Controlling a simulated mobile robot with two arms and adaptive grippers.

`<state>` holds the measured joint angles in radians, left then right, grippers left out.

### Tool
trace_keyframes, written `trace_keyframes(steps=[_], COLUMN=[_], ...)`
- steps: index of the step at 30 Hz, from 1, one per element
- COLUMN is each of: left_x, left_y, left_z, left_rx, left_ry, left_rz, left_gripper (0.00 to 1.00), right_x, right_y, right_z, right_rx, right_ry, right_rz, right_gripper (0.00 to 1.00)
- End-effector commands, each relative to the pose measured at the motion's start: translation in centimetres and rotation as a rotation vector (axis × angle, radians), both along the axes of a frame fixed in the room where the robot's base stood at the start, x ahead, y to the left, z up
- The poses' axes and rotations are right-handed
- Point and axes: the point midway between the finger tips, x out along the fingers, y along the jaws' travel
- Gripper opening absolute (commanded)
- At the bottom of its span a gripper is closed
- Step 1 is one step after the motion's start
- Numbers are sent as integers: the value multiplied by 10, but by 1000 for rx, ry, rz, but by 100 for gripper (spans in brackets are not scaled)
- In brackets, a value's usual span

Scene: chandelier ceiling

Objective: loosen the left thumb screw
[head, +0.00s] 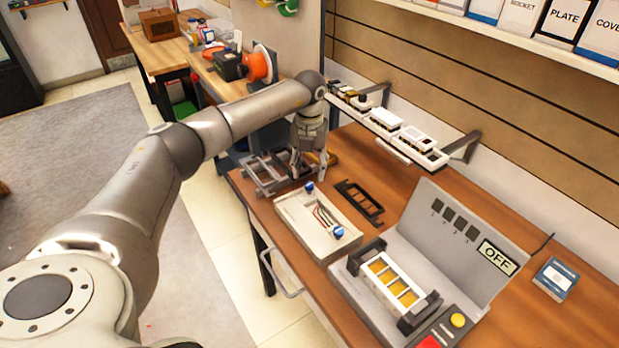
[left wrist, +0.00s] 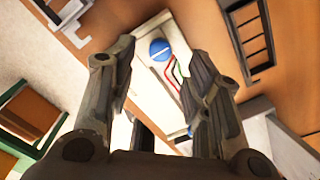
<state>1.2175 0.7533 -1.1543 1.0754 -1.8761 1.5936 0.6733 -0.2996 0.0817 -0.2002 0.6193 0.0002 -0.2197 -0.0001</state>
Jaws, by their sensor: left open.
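A pale box (head: 290,212) lies on the wooden workbench, with coloured wires in its recess. It has two blue thumb screws. The left thumb screw (head: 310,187) is at its far end, and the right thumb screw (head: 338,232) at its near end. My left gripper (head: 309,178) is open and empty, pointing down above the far end of the box, close to the left thumb screw. In the left wrist view the left thumb screw (left wrist: 159,50) shows its pale slot beyond the open fingers. A finger partly hides the right thumb screw (left wrist: 189,131). My right gripper is out of view.
A grey metal rack (head: 262,172) stands left of the box. A black frame (head: 360,203) lies right of it. A test station (head: 455,245) with an OFF sign stands at the near right. A shelf (head: 385,130) with small parts runs behind.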

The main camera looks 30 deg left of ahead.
Motion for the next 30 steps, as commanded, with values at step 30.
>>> trace_keyframes(steps=[30], left_x=[0], left_y=[0], left_z=[72], left_rx=[-1], left_ry=[0], left_rz=[1], left_gripper=[45], right_x=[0], right_y=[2], right_z=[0], right_rx=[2], right_ry=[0], right_rz=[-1], right_gripper=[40])
